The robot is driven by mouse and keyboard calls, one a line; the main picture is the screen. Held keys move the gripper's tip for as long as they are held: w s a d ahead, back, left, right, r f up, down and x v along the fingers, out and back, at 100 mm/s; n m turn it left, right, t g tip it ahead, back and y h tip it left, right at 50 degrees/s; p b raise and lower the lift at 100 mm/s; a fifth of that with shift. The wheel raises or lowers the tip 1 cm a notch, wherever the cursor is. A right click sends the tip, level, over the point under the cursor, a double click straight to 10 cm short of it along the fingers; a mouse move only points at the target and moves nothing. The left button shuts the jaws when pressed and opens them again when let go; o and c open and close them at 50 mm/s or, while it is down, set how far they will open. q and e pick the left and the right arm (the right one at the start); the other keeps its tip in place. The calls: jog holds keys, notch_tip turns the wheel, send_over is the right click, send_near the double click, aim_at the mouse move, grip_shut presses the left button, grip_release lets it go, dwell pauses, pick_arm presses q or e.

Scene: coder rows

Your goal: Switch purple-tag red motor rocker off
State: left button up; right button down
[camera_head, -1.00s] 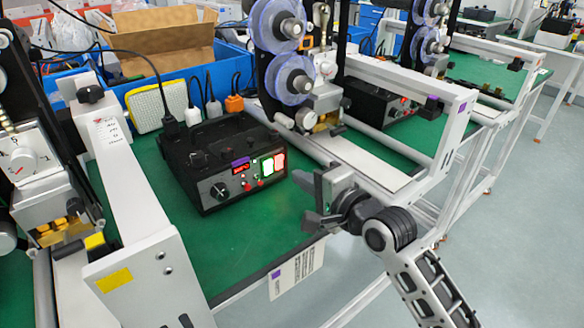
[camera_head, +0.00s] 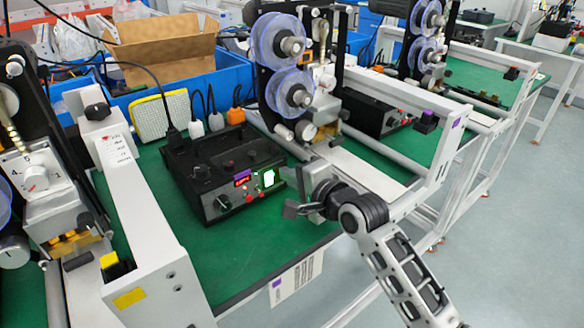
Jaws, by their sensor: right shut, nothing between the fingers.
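A black control box (camera_head: 192,200) stands on the green bench mat. Its front carries a purple tag (camera_head: 241,175) above a small red display (camera_head: 242,182), a black knob (camera_head: 222,203) and red buttons. A white rocker with a green glow (camera_head: 269,178) shows on the right of the front. The red rocker to its right does not show clearly; my right gripper seems to cover that spot. My right gripper (camera_head: 294,195) is shut and empty, close to the box's right front corner. Whether it touches the rocker cannot be told. My left gripper is not in view.
A grey machine frame with a yellow label (camera_head: 130,297) stands left of the box. A second black box (camera_head: 372,115) sits farther right. Green mat is free in front of the box.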

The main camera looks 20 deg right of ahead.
jog(key=shift+s+d, duration=0.2)
jog(key=shift+s, duration=0.3)
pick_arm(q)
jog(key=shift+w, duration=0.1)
pick_arm(e)
jog(key=v, duration=1.5)
jog(key=shift+a, duration=0.1)
